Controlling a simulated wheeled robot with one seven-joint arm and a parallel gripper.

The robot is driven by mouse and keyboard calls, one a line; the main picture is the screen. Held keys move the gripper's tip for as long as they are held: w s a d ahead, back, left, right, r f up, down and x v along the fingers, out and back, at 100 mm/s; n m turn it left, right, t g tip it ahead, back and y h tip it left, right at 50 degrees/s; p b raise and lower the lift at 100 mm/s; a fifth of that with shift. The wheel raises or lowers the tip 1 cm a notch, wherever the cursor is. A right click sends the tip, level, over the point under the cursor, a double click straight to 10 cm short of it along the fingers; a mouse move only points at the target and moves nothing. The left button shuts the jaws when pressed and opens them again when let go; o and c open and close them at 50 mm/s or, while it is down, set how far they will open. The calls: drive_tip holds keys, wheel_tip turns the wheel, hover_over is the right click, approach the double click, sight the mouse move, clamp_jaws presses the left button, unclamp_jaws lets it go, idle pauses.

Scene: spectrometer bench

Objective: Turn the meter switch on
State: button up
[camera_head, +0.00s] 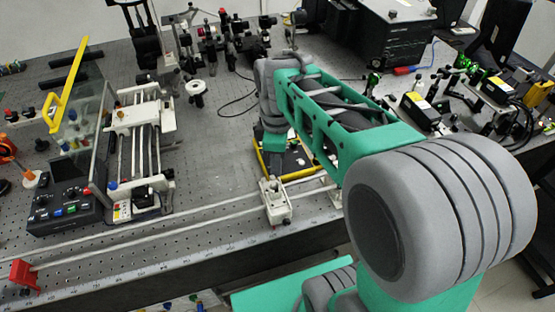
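A flat dark device with a yellow rim (291,172) lies on the bench in the middle of the head view, and it may be the meter. My green and grey arm reaches over from the lower right and bends down at the device's left side. My gripper's fingers are not discernible at the arm's lower end, so I cannot tell if they touch the device. I cannot make out the switch or its position. A black control box (65,208) with coloured buttons stands at the left front of the bench.
A white carriage (275,203) sits on a long rail (180,222) along the front edge, just below the device. A railed stand (140,140) with a clear panel (84,125) stands left. Optical mounts and a black box (395,35) fill the back. Bare bench (218,155) lies left of my arm.

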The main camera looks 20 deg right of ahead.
clamp_jaws()
drive_tip(key=shift+m, duration=0.4)
drive_tip(key=m, duration=0.6)
drive_tip(key=shift+m, duration=0.3)
drive_tip(key=m+p, duration=0.1)
drive_tip(key=m, duration=0.5)
drive_tip(key=shift+m, duration=0.4)
idle(0.4)
drive_tip(key=shift+o, duration=1)
unclamp_jaws()
